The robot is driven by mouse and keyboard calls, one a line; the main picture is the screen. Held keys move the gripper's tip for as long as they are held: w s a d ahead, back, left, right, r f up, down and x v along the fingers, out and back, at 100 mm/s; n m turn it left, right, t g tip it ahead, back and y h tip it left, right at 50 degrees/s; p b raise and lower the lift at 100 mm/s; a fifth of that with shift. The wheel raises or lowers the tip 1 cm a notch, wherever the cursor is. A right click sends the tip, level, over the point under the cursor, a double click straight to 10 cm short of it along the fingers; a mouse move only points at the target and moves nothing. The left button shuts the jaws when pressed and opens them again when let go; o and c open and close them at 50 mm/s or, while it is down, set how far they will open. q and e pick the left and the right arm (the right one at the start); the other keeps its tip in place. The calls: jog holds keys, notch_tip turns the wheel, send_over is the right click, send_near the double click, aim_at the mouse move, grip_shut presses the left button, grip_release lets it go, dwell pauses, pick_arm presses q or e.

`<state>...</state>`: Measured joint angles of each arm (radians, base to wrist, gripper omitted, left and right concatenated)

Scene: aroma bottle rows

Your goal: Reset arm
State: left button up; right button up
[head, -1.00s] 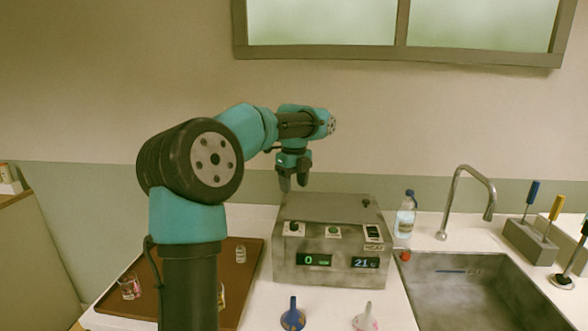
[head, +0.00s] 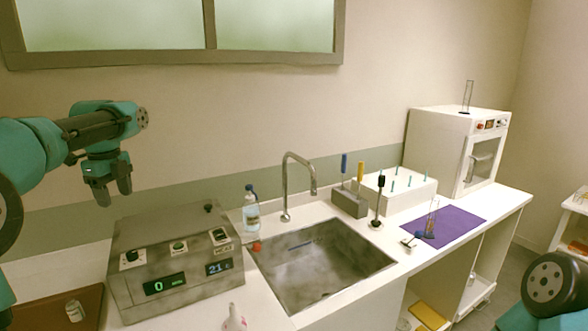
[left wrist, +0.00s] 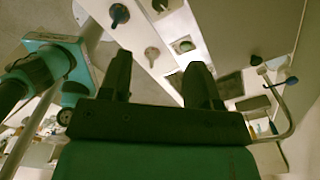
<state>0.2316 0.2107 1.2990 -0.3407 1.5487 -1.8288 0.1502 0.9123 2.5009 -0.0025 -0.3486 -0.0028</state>
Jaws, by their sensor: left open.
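My left gripper (head: 112,192) hangs in the air at the left of the head view, above the back of the grey hotplate-like device (head: 170,256). Its two fingers are apart with nothing between them. The left wrist view also shows the two dark fingers of my left gripper (left wrist: 160,72) spread and empty. Part of my right arm (head: 548,285) shows at the lower right of the head view, but its gripper is out of the picture.
A sink (head: 325,262) with a tall faucet (head: 288,185) lies right of the device. A small bottle (head: 251,212) stands between them. A purple mat (head: 455,226) and a white oven (head: 450,148) are farther right. A brown tray (head: 92,296) is at lower left.

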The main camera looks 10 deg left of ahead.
aim_at(131, 252)
pick_arm(q)
notch_tip(131, 252, down, 15)
jog(key=shift+f, duration=0.2)
dwell(0.6)
jog(key=shift+r, duration=0.1)
notch_tip(131, 252, up, 15)
notch_tip(131, 252, down, 17)
jog(key=shift+r, duration=0.15)
jog(key=n, duration=0.4)
jog(key=shift+n, duration=2.6)
